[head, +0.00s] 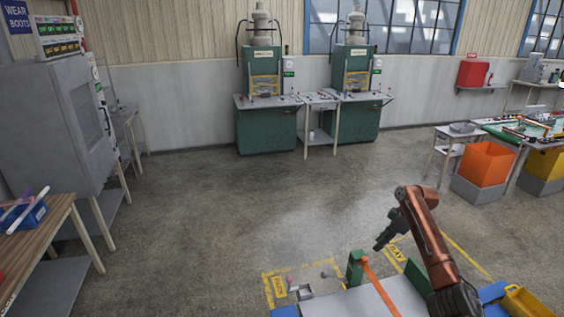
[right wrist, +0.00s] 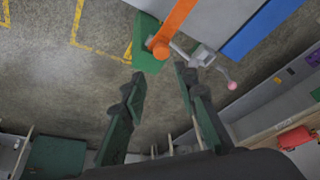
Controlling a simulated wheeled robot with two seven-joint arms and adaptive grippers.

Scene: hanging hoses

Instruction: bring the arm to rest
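My right arm (head: 432,240), reddish-orange, reaches up from the lower right of the head view. Its dark gripper (head: 381,243) hangs in the air at the wrist, pointing down and to the left. In the right wrist view the two green-and-black fingers of this gripper (right wrist: 158,82) stand apart with only floor between them, so it is open and empty. A green block (head: 355,268) with an orange bar or hose (head: 377,287) stands by a grey surface, close to the gripper in the head view. My left gripper is out of view.
A small lever with a pink knob (right wrist: 232,85) sits near the green block. Two green presses (head: 265,125) (head: 355,120) stand at the back wall. A wooden bench (head: 45,240) is at left, an orange bin (head: 486,163) at right. The middle floor is clear.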

